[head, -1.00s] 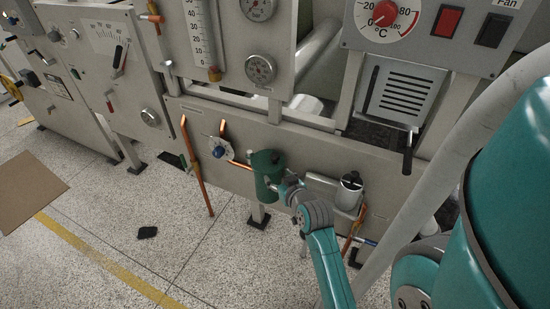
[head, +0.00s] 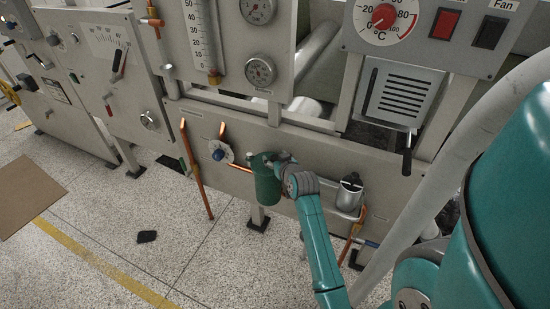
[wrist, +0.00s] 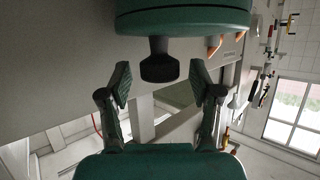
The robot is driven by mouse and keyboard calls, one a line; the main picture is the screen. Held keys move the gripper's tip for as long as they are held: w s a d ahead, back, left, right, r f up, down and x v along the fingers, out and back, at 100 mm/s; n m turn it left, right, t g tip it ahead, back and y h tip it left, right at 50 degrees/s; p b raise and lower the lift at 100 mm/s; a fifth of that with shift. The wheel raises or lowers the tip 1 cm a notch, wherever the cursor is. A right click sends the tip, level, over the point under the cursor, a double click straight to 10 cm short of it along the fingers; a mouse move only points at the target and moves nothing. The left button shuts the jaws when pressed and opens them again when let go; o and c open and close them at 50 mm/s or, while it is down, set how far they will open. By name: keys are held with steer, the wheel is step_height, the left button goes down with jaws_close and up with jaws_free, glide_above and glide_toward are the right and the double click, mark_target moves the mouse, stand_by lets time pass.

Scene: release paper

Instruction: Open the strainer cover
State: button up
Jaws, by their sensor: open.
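The green strainer (head: 266,186) is a dark green cylinder at the lower front of the grey machine, left of my arm in the head view. In the wrist view, its green body (wrist: 185,18) fills the top edge, and a dark knob (wrist: 160,62) sticks out from it toward my gripper. My gripper (wrist: 160,80) is open and empty, with its fingertips to either side of the knob's outer end. In the head view, my gripper (head: 281,164) is at the strainer's upper right and partly hides its top.
A blue-centred valve (head: 218,154) and orange pipes (head: 197,170) are left of the strainer. A metal canister (head: 349,192) stands to the right. The machine panel (head: 320,170) is close behind. The speckled floor (head: 190,260) in front is mostly clear.

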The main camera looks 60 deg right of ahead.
steer(key=shift+w+d+f, duration=0.2)
steer(key=shift+w+d, duration=0.05)
steer(key=shift+w, duration=0.1)
jaws_close()
steer(key=shift+a, duration=0.1)
